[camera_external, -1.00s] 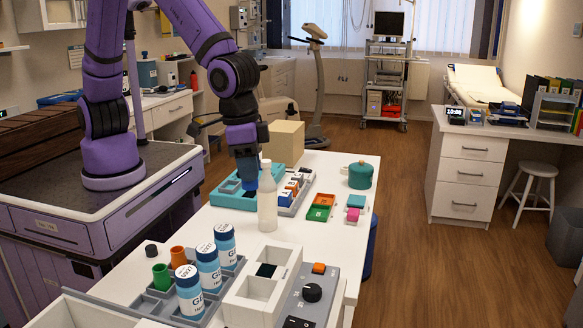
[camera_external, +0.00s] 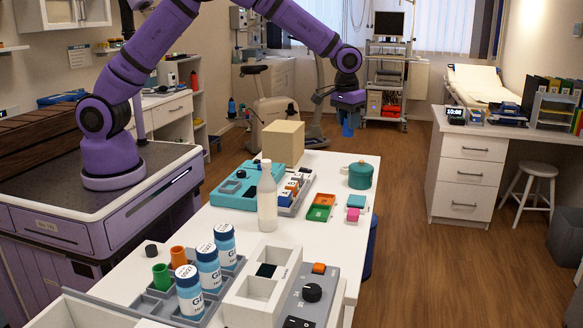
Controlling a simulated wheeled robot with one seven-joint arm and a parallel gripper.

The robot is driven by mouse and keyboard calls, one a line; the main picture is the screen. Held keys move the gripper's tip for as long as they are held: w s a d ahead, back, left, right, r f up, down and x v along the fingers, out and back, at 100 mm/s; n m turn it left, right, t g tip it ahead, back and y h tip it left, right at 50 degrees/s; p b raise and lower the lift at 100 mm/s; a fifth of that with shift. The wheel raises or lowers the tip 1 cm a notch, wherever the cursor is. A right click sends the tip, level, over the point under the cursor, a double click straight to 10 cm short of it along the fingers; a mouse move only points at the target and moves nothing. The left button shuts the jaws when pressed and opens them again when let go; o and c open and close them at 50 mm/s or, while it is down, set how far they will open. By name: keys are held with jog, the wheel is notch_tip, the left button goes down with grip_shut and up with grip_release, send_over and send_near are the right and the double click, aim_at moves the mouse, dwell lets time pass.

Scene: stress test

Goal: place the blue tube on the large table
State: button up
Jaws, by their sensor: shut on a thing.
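My gripper (camera_external: 347,115) is in the upper middle of the external view, pointing down. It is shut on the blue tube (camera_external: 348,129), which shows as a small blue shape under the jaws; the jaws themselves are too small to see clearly. The large table (camera_external: 330,240) is white and runs from the near edge to the middle of the view. In the picture, the gripper and tube appear above the table's far edge, against the floor and cabinets behind it.
On the table stand a clear bottle (camera_external: 267,200), a cardboard box (camera_external: 284,143), a teal pot (camera_external: 361,175), a teal case (camera_external: 240,184) and orange and green trays (camera_external: 320,207). A grey rack (camera_external: 160,303) holds jars and tubes nearby. A white desk (camera_external: 467,175) stands right.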

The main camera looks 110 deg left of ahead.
jog(key=s+a+f+n, duration=0.15)
jog(key=s+a, duration=0.35)
jog(key=a, duration=0.8)
jog(key=s+a+n, duration=0.2)
jog(key=s+a, duration=0.4)
jog(key=a, duration=0.7)
jog(key=s+a+n, duration=0.2)
jog(key=s+a, duration=0.3)
jog(key=a, duration=0.7)
jog(key=shift+g, duration=0.3)
jog(key=shift+s+a+f, duration=0.1)
jog(key=shift+a+f, duration=0.05)
jog(key=shift+f, duration=5.95)
jog(key=shift+s+a+f, duration=0.1)
jog(key=shift+a+f, duration=0.05)
jog(key=shift+f, duration=5.95)
jog(key=o, duration=0.9)
jog(key=shift+f, duration=0.15)
jog(key=shift+c, duration=0.2)
jog(key=shift+o, duration=0.3)
